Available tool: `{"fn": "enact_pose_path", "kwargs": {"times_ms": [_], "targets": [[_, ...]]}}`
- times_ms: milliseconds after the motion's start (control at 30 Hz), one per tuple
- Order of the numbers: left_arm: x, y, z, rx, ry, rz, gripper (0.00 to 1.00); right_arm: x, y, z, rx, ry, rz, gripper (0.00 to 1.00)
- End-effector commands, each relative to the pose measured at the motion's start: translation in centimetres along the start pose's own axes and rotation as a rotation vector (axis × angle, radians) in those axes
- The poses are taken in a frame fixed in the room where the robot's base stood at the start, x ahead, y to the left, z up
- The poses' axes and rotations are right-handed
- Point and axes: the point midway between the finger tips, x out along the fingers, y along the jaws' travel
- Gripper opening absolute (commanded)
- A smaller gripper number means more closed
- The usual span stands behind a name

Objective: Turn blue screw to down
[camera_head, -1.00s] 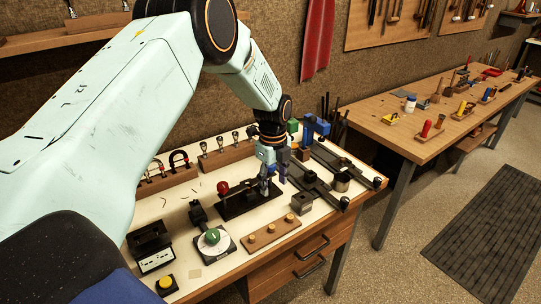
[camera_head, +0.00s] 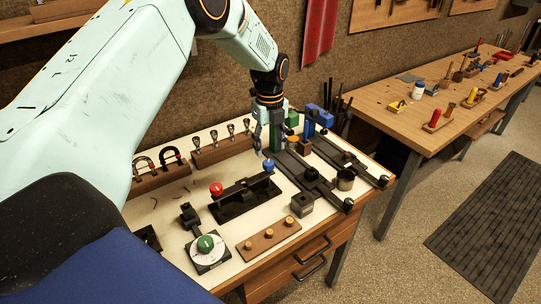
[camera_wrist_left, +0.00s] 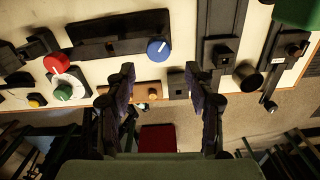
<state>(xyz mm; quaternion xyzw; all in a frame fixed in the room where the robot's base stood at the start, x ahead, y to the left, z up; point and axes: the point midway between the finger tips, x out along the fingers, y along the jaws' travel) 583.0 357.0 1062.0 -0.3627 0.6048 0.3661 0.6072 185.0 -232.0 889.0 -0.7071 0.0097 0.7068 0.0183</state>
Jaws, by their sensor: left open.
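The blue screw (camera_head: 268,165) is a round blue knob at the right end of a black block (camera_head: 245,197) on the workbench. In the left wrist view the blue screw (camera_wrist_left: 156,50) shows a white pointer line slanting toward the picture's upper right. My left gripper (camera_head: 269,148) is above and just behind it in the head view. In the left wrist view its open fingers (camera_wrist_left: 160,82) stand apart with nothing between them, and the screw shows past the tips, apart from both. My right gripper is not in view.
A red knob (camera_head: 216,188) sits on the same block's left end. A green dial (camera_head: 205,243) stands in front. A wooden strip with pegs (camera_head: 268,238) lies near the front edge. Black rail fixtures (camera_head: 310,180) and a green block (camera_head: 292,119) crowd the right.

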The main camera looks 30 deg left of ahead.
Motion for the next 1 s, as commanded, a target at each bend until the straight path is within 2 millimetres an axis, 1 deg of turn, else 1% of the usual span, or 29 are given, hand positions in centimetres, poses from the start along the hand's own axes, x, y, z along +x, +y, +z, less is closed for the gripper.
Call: {"fn": "enact_pose_path", "kwargs": {"times_ms": [33,100,300,433,700,1000], "targets": [[0.9,0.1,-0.1,0.000,0.002,0.004,0.54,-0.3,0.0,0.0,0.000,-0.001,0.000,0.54],[2.0,0.1,-0.1,-0.001,0.002,0.003,0.54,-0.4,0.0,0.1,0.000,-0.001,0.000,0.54],[4.4,0.0,-0.1,-0.002,-0.001,0.001,0.54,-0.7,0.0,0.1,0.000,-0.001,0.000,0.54],[5.1,-0.1,0.0,-0.002,-0.001,0.000,0.54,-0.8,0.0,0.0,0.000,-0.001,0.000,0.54],[5.2,-0.2,0.2,-0.002,-0.001,-0.001,0.54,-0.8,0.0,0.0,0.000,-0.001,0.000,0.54],[5.2,-0.2,0.3,-0.002,-0.001,0.000,0.29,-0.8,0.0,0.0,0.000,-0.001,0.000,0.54]]}}
